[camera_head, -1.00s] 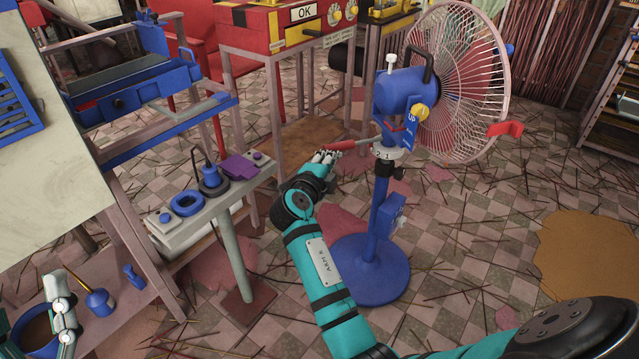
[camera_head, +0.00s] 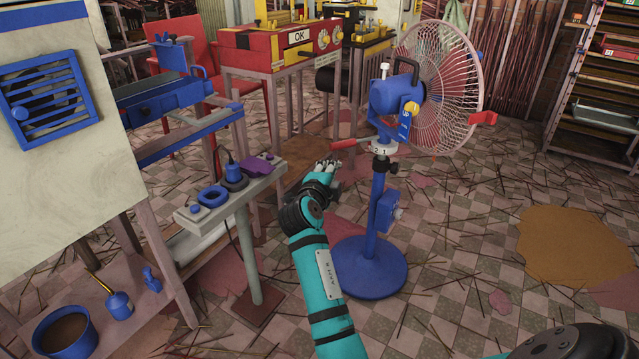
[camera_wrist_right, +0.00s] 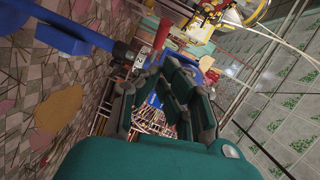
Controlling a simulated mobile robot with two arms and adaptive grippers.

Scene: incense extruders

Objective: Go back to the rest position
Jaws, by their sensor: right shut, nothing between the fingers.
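My right arm reaches up from the bottom middle of the head view. Its right gripper (camera_head: 328,166) is shut and empty, just left of the blue fan stand (camera_head: 377,215) and a little below the red handle (camera_head: 350,144). It appears apart from the handle. The right wrist view also shows the gripper fingers (camera_wrist_right: 168,88), with a blue pole and the numbered white collar (camera_wrist_right: 139,62) to their left. My left gripper is not in the views.
The pedestal fan's round blue base (camera_head: 368,268) stands on the stick-littered tiled floor. A narrow stand (camera_head: 250,190) with blue and purple parts is left of my arm. A workbench (camera_head: 150,300) holds a blue bowl (camera_head: 66,333). Open floor lies right of the fan.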

